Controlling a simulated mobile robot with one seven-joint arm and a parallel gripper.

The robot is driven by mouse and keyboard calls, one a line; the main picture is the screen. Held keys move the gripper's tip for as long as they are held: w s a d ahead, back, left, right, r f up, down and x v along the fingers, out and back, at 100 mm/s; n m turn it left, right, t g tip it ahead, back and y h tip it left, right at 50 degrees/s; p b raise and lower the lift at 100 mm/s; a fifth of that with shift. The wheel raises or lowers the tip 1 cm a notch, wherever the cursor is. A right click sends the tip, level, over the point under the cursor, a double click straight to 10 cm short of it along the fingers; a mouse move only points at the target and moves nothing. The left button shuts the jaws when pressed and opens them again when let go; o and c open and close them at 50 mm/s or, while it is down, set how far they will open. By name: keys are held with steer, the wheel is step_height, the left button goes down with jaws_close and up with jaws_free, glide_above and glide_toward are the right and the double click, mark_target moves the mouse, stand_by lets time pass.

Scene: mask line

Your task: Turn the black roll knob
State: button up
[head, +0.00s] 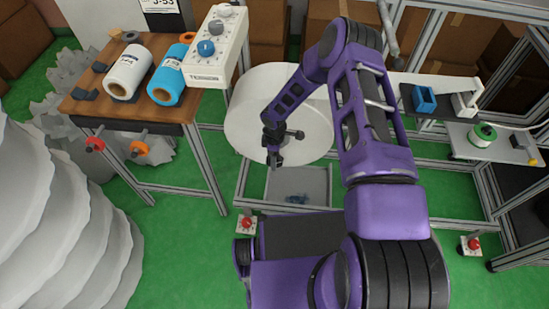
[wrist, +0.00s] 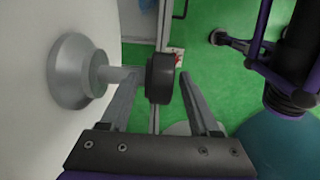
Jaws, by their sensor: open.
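My gripper (wrist: 160,88) is open, with one finger on each side of the knob. Small gaps seem to show between the fingers and the knob; I cannot tell whether either touches. In the head view my gripper (head: 275,160) is in front of the large white roll (head: 245,115). I cannot clearly pick out the knob there.
A wooden table (head: 120,107) at left holds a white roll, a blue roll and a control box (head: 217,50) with knobs. A red button box (head: 246,224) is below the roll. A metal frame stands at right. Green floor (head: 180,250) is open at lower left.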

jaws_close()
